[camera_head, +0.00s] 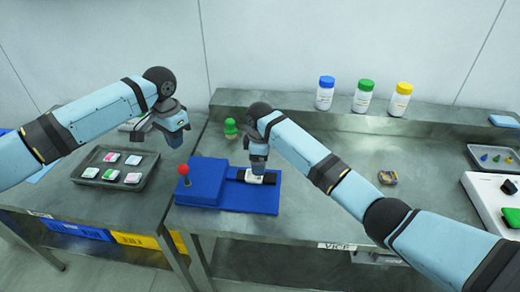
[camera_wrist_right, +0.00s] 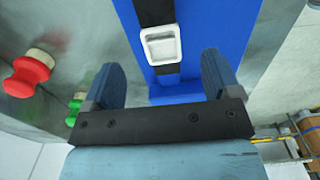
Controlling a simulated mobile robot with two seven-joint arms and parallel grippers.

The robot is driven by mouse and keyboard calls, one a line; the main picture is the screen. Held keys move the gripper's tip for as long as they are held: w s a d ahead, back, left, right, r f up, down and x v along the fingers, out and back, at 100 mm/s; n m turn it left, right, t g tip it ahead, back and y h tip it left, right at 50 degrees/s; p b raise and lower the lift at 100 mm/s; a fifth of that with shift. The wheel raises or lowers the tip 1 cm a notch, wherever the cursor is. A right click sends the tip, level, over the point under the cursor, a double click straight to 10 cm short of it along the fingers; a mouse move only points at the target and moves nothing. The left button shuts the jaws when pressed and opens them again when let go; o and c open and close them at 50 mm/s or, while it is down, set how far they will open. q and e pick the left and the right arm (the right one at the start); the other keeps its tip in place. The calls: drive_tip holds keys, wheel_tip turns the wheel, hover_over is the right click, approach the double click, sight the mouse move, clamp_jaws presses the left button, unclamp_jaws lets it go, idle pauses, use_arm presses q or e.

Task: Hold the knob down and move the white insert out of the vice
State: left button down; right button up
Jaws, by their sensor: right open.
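The blue vice (camera_head: 205,186) lies on the bench with a red ball knob (camera_head: 183,169) on its left part. The white insert (camera_head: 257,179) sits at the dark strip on the vice's right part. My right gripper (camera_head: 258,160) is right above the insert and partly covers it. In the right wrist view the white insert (camera_wrist_right: 162,45) shows ahead of the open fingers, which are to either side with no visible contact. My left gripper (camera_head: 178,133) hangs above and left of the knob, apart from it. Its finger opening is too small to tell.
A dark tray (camera_head: 150,176) with several pale pieces stands on the left table. A green figure (camera_head: 230,128) stands behind the vice. In the right wrist view a red-and-cream piece (camera_wrist_right: 28,75) stands near it. Bottles line the back ledge. A small patterned piece (camera_head: 388,177) lies to the right.

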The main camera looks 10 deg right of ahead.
sight(254, 177)
wheel_tip(254, 177, down, 7)
drive_tip(key=shift+r, duration=0.2)
drive_tip(key=c, duration=1)
idle(1.2)
